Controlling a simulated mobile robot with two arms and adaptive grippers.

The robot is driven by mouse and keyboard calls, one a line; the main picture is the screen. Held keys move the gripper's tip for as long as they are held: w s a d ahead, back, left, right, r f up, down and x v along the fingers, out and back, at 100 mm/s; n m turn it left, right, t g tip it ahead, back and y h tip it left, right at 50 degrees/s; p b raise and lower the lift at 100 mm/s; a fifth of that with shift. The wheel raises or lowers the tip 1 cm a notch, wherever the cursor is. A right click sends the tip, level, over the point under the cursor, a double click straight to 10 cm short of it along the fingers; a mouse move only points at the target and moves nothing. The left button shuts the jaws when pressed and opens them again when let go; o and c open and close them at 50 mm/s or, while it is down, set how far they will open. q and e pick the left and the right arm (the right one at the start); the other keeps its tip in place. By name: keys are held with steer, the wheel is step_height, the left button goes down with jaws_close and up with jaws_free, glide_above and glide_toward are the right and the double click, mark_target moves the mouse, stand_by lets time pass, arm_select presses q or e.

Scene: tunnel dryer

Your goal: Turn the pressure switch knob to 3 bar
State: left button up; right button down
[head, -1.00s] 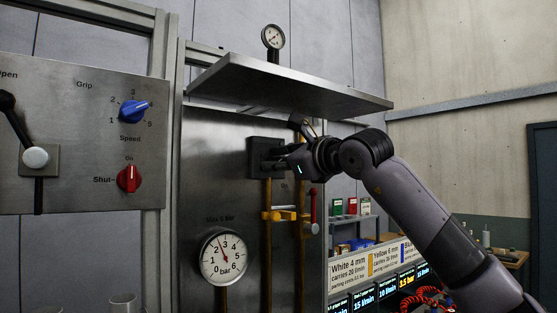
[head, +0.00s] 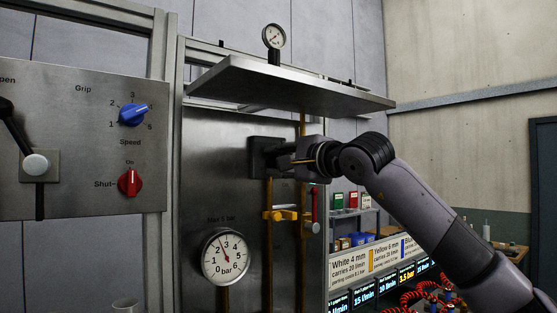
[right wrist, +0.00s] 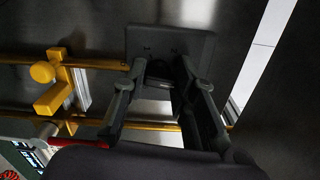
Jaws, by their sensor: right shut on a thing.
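The dark square pressure switch housing (head: 257,153) is mounted on the steel panel under the shelf. My right gripper (head: 279,158) reaches it from the right and is shut on the knob at its front. In the right wrist view the housing (right wrist: 196,44) shows as a grey square plate, with the fingers of my right gripper (right wrist: 160,72) on both sides of the knob (right wrist: 158,80). The knob is mostly hidden, and I cannot read its setting. A round bar gauge (head: 225,257) sits below, its needle near 2. My left gripper is out of view.
A steel shelf (head: 290,88) juts out just above my right gripper. Yellow pipes with a yellow valve handle (head: 279,215) and a red lever (head: 314,204) are below it. A control panel (head: 75,140) with blue and red knobs stands at the left.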

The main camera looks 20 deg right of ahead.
steer(key=shift+n, duration=0.6)
steer(key=shift+f, duration=0.1)
steer(key=c, duration=1.3)
jaws_free()
steer(key=v, duration=1.2)
